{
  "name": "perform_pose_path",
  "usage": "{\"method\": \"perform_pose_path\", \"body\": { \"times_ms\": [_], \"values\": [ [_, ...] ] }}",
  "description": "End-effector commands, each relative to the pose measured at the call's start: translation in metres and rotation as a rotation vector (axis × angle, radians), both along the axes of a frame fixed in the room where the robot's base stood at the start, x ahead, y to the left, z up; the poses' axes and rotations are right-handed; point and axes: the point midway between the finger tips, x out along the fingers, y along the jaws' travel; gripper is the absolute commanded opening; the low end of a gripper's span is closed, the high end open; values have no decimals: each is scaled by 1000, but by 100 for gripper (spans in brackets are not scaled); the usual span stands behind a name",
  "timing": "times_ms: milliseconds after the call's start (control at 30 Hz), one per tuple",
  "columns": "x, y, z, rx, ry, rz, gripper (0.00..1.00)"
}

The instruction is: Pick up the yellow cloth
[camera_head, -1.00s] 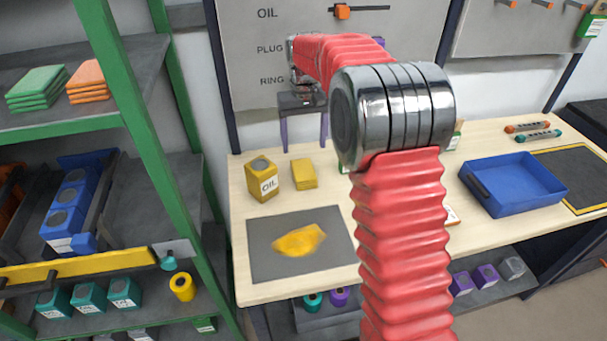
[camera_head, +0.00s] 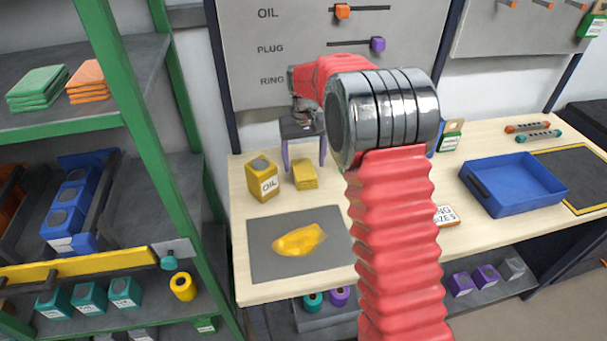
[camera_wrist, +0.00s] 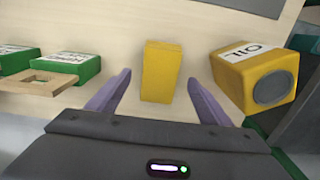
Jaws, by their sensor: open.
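The oil can (camera_wrist: 255,75) stands close to the right finger in the wrist view. Green boxes (camera_wrist: 70,68) lie left of the gripper there. A blue tray (camera_head: 515,185) is on the bench's right. Shelves with a green post (camera_head: 150,130) stand at left.

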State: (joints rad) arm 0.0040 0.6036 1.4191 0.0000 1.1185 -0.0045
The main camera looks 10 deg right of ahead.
Motion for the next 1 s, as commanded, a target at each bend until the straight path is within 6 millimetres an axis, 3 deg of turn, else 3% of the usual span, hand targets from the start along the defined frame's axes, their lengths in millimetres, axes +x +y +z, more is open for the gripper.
{"method": "perform_pose_path", "body": {
  "times_ms": [133, 300, 833, 1000],
  "values": [
    [2, 0, -22, 0, 4, 0, 73],
    [2, 0, -35, 0, 1, -1, 73],
    [2, 0, -35, 0, 0, -1, 73],
    [2, -1, -35, 0, 0, -1, 62]
  ]
}}
